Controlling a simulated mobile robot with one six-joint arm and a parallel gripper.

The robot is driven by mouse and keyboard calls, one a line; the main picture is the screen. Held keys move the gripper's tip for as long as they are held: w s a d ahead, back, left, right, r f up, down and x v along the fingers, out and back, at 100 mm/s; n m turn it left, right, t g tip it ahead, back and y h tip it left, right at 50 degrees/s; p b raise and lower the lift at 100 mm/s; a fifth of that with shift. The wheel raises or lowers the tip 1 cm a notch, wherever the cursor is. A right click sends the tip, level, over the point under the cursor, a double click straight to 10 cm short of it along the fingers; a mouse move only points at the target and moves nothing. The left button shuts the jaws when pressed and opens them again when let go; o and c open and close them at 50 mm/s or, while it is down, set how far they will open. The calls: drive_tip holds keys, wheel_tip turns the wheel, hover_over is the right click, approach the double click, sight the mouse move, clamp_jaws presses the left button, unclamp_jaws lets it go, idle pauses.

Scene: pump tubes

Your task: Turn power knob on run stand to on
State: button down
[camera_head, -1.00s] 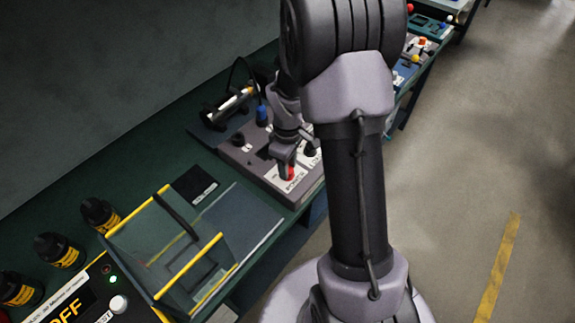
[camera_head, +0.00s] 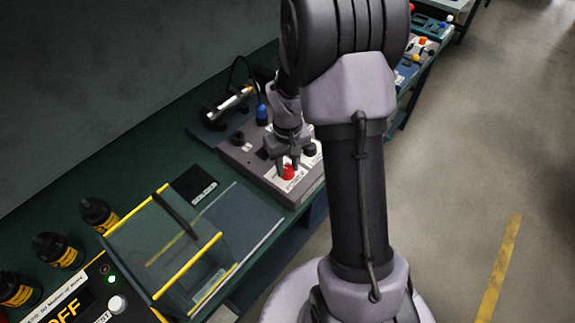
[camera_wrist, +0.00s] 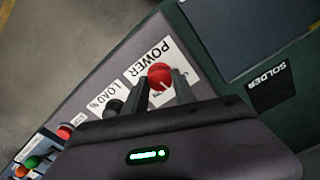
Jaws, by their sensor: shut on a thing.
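The red power knob (camera_head: 289,173) sits on the front part of the grey run stand (camera_head: 262,180), beside a white label. In the wrist view the red knob (camera_wrist: 160,76) shows between my two fingertips, with the label POWER (camera_wrist: 148,58) next to it. My gripper (camera_head: 287,165) points down over the stand and is shut on the knob; it also shows in the wrist view (camera_wrist: 163,80). A white mark shows on the knob, but its exact setting is hard to read. A black LOAD knob (camera_wrist: 113,108) stands beside it.
Several dark bottles (camera_head: 58,250) line the wall side. A blue-capped part (camera_head: 261,115) stands behind the knob.

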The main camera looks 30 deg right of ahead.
sight(287, 169)
drive_tip(key=m+b, duration=0.1)
drive_tip(key=m, duration=0.4)
drive_tip(key=m+b, duration=0.1)
drive_tip(key=m, duration=0.4)
drive_tip(key=shift+m, duration=0.4)
idle(0.4)
drive_tip(key=c, duration=1)
unclamp_jaws()
wheel_tip(287, 169, up, 18)
drive_tip(key=p, duration=0.6)
drive_tip(key=shift+f+p, duration=0.25)
drive_tip(key=shift+p, duration=0.05)
